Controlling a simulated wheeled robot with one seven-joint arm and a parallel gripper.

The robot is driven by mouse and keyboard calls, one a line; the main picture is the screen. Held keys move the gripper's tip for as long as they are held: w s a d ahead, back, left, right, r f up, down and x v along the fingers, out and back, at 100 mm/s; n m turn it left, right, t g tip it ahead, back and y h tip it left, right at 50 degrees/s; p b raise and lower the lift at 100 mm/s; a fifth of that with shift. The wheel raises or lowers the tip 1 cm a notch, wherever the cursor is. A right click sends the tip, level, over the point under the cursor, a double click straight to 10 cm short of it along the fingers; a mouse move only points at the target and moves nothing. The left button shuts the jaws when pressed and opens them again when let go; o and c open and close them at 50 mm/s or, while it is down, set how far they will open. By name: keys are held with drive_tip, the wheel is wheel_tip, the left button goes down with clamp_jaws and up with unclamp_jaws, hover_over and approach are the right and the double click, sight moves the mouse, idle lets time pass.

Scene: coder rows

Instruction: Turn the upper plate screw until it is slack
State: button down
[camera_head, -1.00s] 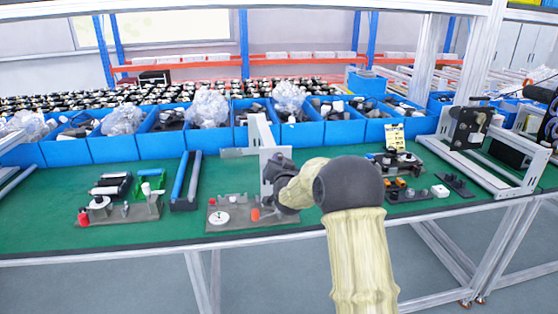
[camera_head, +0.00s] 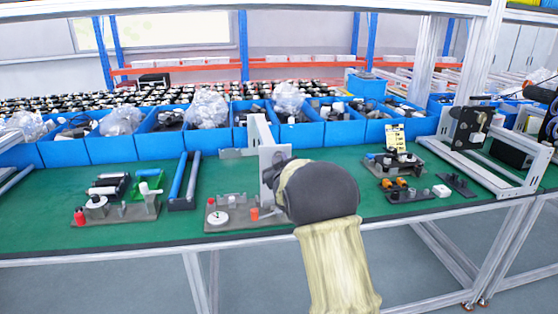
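The light grey upright plate (camera_head: 262,140) stands on the green bench top behind a grey base fixture (camera_head: 232,219) that carries a white disc and a red-orange knob. The upper plate screw cannot be made out; my arm covers the lower right of the plate. My arm's dark, rounded wrist (camera_head: 318,192) is in front of the plate's right side. My gripper is hidden behind this wrist, so its fingers and any contact with a screw do not show.
Left of the plate are a fixture with a white roller (camera_head: 97,203) and a blue-barred frame (camera_head: 184,185). Right are small dark fixtures (camera_head: 400,190) and a metal frame (camera_head: 478,150). Blue bins (camera_head: 160,138) line the back. Green bench top is bare at far left.

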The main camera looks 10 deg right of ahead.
drive_tip(key=c, duration=1.4)
unclamp_jaws()
drive_tip(key=shift+c, duration=0.2)
drive_tip(key=m+b, duration=0.6)
drive_tip(key=m, duration=0.3)
drive_tip(key=shift+a+m, duration=0.1)
drive_tip(key=shift+m, duration=0.3)
drive_tip(key=shift+w+f, duration=0.1)
drive_tip(key=shift+f, duration=0.05)
